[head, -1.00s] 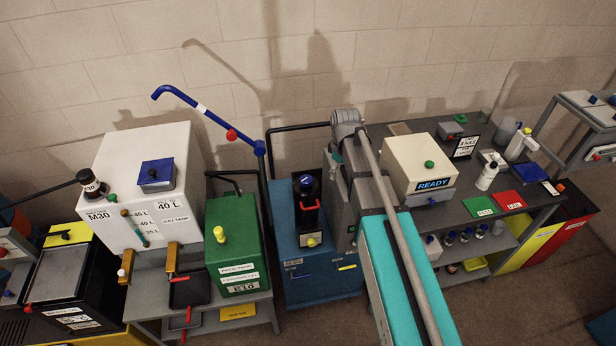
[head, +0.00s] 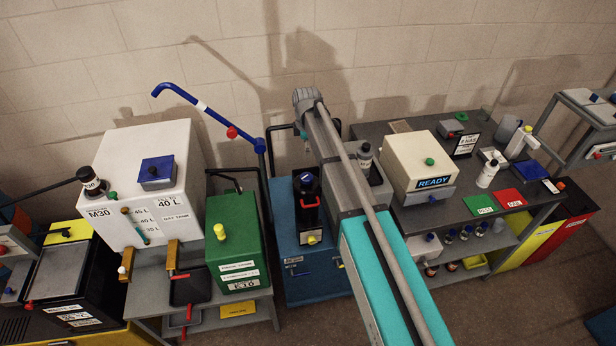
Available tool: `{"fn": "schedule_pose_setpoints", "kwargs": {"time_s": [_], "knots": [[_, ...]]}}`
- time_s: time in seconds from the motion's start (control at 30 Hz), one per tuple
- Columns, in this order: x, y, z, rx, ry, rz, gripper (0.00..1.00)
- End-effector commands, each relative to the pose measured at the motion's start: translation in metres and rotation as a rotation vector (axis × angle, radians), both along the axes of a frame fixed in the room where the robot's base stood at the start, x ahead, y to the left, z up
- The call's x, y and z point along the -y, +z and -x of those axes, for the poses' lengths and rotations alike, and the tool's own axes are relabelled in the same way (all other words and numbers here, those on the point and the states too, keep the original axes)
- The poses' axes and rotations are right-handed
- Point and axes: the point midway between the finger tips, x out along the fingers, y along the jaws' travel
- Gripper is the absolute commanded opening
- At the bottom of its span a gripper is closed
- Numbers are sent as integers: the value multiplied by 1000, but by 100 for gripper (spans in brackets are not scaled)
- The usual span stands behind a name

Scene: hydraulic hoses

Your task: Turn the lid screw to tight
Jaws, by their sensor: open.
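I cannot tell for certain which part is the lid screw. A black upright unit (head: 307,212) with a blue knob (head: 306,179) on top stands on the blue cabinet (head: 318,277), left of my arm. The knob has a small red mark; its tightness cannot be read from here. Other knobs are a green one (head: 429,161) on the cream box lid (head: 408,160) and a yellow one (head: 220,231) on the green tank (head: 233,247). My arm reaches away toward the wall, its grey wrist end above and behind the black unit. My gripper's fingers are hidden behind the wrist.
A white tank (head: 150,190) with a blue lid (head: 157,173) stands left. A blue bent pipe (head: 205,107) rises near the arm's far end. A dark bottle (head: 364,161) stands right of my arm. The grey bench (head: 455,212) carries a white bottle and coloured cards.

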Motion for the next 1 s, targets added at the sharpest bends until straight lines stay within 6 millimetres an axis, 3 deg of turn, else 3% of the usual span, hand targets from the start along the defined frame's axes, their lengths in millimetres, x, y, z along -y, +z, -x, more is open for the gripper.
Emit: {"fn": "schedule_pose_setpoints", "kwargs": {"time_s": [0.37, 1.0], "knots": [[0, -14, 0, 0, -2, 0, 100], [1, -62, 0, 0, -2, 0, 100]]}}
